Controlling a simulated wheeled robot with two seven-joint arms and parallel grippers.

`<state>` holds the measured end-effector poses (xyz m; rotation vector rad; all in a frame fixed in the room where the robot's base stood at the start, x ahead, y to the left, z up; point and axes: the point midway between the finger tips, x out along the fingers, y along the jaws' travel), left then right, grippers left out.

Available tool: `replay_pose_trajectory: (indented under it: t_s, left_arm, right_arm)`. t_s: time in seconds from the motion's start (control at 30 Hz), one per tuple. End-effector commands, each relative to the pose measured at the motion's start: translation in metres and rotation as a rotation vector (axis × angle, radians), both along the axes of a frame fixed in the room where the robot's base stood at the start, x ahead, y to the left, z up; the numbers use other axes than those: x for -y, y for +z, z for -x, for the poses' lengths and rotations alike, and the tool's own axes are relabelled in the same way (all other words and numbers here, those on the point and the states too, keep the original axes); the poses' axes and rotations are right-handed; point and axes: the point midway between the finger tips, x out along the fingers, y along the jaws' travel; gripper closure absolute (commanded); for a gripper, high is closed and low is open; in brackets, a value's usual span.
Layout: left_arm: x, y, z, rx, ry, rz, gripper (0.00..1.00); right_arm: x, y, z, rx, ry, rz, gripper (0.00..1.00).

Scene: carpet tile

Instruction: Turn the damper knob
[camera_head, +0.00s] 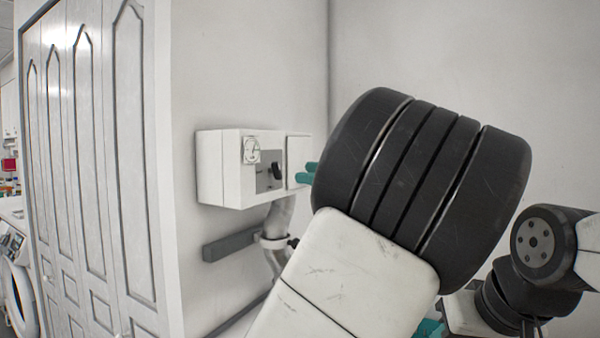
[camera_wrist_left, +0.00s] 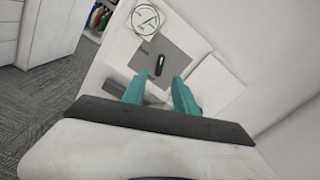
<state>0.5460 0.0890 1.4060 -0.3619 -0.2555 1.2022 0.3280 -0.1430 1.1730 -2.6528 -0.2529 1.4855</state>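The damper knob (camera_head: 277,170) is a small dark lever on a grey panel in the front of a white wall box (camera_head: 211,165). It also shows in the left wrist view (camera_wrist_left: 159,65), just beyond the fingertips. My left gripper (camera_head: 308,174) has teal fingers in front of the box's right side, partly hidden by my wrist. In the left wrist view its fingers (camera_wrist_left: 159,80) are apart with a gap between them, and the knob lies ahead of that gap, apparently untouched. A teal piece at the bottom of the head view seems part of my right gripper (camera_head: 428,328); its fingers are mostly hidden.
A round dial (camera_head: 251,150) sits on the box beside the knob. A silver duct (camera_head: 281,220) runs down below the box, near a grey bar (camera_head: 230,245) on the wall. Panelled doors (camera_head: 90,150) and a white washer (camera_head: 18,285) stand at left.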

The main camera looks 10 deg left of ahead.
Motion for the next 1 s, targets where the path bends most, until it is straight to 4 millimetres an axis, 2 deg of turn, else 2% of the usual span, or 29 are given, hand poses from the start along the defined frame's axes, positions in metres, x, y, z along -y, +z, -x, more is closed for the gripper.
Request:
replay_pose_trajectory:
  t_s: [0.3,0.5,0.87,1.0]
  left_arm:
    - [-0.045,0.000,-0.015,0.001,0.005,0.001,0.65]
    - [-0.067,0.000,-0.023,0.001,0.003,0.001,0.65]
    - [-0.072,0.000,-0.026,0.001,0.002,0.001,0.65]
    - [-0.072,0.000,-0.026,0.001,0.002,0.001,0.93]
  right_arm:
    - [0.000,0.000,0.000,0.000,0.000,0.000,0.65]
    - [0.000,0.000,0.000,0.000,0.000,0.000,0.65]
    - [0.000,0.000,0.000,0.000,0.000,0.000,0.65]
    - [0.000,0.000,0.000,0.000,0.000,0.000,0.65]
